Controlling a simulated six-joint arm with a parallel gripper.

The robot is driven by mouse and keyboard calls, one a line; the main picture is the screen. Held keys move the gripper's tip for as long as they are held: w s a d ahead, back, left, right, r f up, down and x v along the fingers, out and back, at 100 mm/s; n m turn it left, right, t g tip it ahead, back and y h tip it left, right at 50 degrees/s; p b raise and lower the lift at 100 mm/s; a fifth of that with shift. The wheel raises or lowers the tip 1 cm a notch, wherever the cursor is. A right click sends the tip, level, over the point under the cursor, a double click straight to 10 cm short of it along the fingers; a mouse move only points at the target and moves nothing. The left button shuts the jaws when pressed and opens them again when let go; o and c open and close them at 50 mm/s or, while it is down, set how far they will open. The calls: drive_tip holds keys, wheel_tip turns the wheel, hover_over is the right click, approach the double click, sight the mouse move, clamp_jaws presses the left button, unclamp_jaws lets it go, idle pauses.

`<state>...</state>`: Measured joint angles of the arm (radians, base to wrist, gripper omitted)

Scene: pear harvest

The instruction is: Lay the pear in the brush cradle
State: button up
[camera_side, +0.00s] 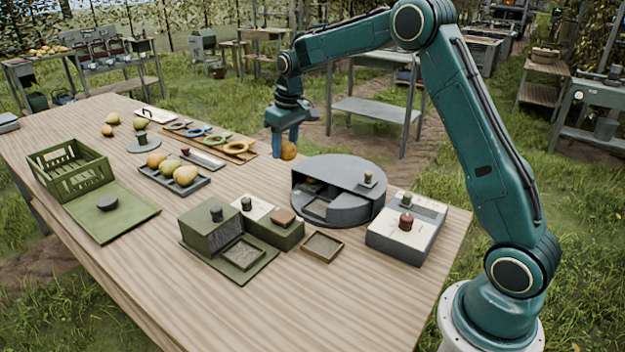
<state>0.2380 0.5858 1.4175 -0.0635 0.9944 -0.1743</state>
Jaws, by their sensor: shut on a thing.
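My gripper (283,152) points down at the far edge of the wooden table, with its blue-green fingers around a brownish-orange pear (289,150). The fingers partly hide the pear, and I cannot tell whether it touches the table. A small square tray with a grey, bristly-looking floor (243,254) sits in the green station at the front middle. A similar loose wooden-rimmed tray (338,243) lies to its right. Either could be the brush cradle; I cannot tell which. Both look empty and are well in front of my gripper.
A round grey housing (350,172) stands between my gripper and the loose tray. A grey block (390,248) is at right. A dark tray of pears (205,187), a tool board (247,157), a green crate (42,168) and a green lidded board (130,228) lie left. The front table is bare.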

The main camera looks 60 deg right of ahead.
drive_tip(key=a, duration=1.7)
drive_tip(key=f, duration=1.5)
drive_tip(key=shift+w+f, duration=0.25)
drive_tip(key=shift+f, duration=0.15)
drive_tip(key=shift+f, duration=0.1)
drive_tip(key=shift+f, duration=2.05)
drive_tip(key=shift+f, duration=0.1)
drive_tip(key=o, duration=1)
